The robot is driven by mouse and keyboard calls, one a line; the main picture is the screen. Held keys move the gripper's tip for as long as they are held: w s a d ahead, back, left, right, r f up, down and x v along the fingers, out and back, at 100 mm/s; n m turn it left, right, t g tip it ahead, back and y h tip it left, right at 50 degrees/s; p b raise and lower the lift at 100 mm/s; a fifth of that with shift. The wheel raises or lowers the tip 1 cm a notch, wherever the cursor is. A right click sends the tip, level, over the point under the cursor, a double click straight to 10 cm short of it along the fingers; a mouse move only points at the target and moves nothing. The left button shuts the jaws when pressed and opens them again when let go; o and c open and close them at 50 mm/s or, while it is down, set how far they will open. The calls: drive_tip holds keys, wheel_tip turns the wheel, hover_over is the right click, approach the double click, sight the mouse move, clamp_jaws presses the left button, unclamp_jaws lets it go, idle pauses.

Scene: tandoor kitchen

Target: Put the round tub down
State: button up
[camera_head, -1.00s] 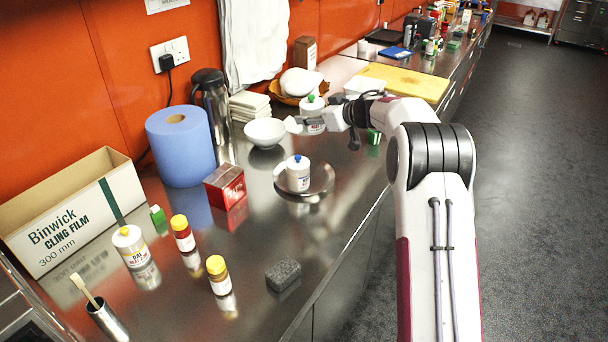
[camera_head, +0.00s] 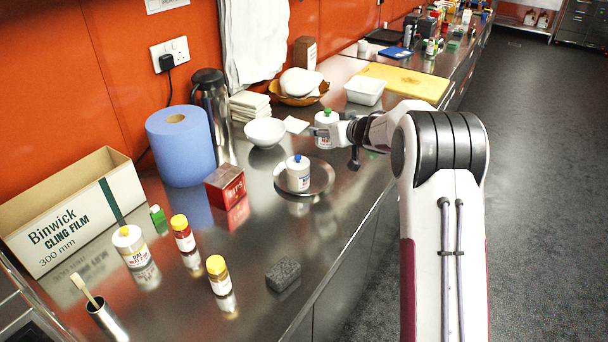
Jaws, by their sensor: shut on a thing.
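My gripper (camera_head: 328,132) is shut on a round white tub with a green-knobbed lid (camera_head: 325,116). The tub is upright, over the counter just behind a round metal plate (camera_head: 326,180). I cannot tell whether its base touches the counter. A similar white tub with a blue-knobbed lid (camera_head: 298,175) stands upright on the metal plate, apart from the held tub. My gripper's fingers partly cover the held tub.
A white bowl (camera_head: 265,133) and a flat white piece (camera_head: 296,125) lie left of the held tub. A red box (camera_head: 225,187) stands left of the plate. A rectangular white container (camera_head: 365,91) is behind.

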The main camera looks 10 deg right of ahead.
idle(0.4)
hover_over(325, 176)
wheel_tip(325, 176, down, 6)
idle(0.5)
drive_tip(key=shift+a+f, duration=0.1)
drive_tip(key=shift+f, duration=1.85)
drive_tip(key=shift+f, duration=0.55)
drive_tip(key=o, duration=1.2)
drive_tip(key=shift+r, duration=0.1)
